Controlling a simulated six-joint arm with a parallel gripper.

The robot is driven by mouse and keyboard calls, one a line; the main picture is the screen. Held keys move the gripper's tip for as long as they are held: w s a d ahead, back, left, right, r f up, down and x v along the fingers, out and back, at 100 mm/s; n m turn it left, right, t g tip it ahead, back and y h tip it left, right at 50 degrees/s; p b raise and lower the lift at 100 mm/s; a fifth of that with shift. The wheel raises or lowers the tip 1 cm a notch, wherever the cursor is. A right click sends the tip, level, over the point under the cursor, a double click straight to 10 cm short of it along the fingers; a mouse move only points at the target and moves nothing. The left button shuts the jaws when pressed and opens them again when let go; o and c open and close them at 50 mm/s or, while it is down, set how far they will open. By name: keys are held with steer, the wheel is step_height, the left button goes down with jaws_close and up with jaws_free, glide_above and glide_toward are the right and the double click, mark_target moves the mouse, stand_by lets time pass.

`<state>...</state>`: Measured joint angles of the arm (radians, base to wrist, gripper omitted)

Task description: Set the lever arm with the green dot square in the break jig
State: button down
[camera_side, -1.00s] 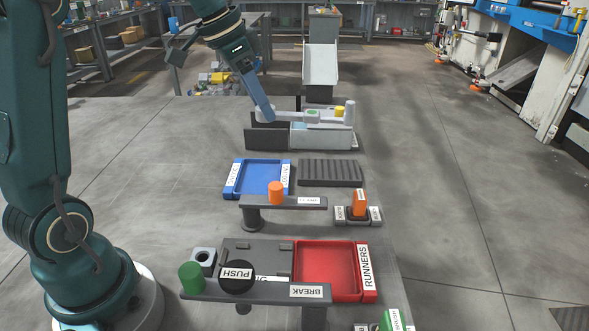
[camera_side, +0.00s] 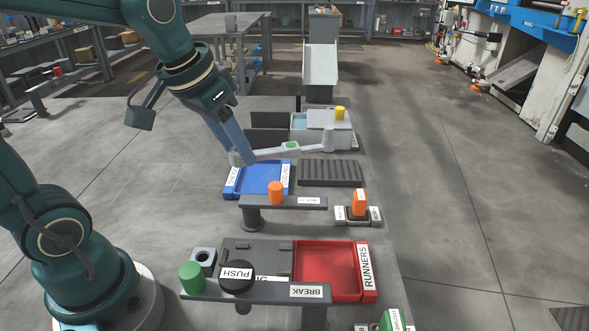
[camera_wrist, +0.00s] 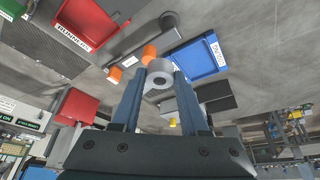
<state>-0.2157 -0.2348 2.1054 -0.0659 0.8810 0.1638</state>
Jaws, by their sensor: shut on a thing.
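The grey lever arm (camera_side: 308,149) with a green dot near its middle is in the air above the blue tray, a round boss at its right end. My gripper (camera_side: 247,160) is shut on its left end. In the wrist view its grey ring end (camera_wrist: 158,80) sits between my two fingers (camera_wrist: 158,92); the rest of it is hidden there. The break jig (camera_side: 262,249) is the dark plate with small raised blocks behind the BREAK label, nearer the side camera. No part lies on its visible surface.
The red RUNNERS tray (camera_side: 325,268) adjoins the jig on the right. A black PUSH knob (camera_side: 237,276) and a green cylinder (camera_side: 191,277) stand at its front left. An orange cylinder (camera_side: 276,193) on a bar and an orange block (camera_side: 359,204) stand between blue tray (camera_side: 262,178) and jig.

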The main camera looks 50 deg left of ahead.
steer(key=shift+s+a+f+n, duration=0.2)
steer(key=shift+f+n, duration=0.05)
steer(key=shift+n, duration=0.15)
steer(key=s+a+f+n+g+y, duration=0.3)
steer(key=s+a+f+n+y, duration=0.15)
steer(key=s+a+n, duration=0.9)
glide_above(209, 231)
steer(key=d, duration=0.1)
steer(key=shift+h, duration=0.25)
step_height(209, 231, down, 7)
steer(key=shift+s+d+f, duration=0.15)
steer(key=shift+f, duration=2.05)
steer(key=shift+f, duration=0.1)
steer(key=shift+c, duration=2.1)
jaws_free()
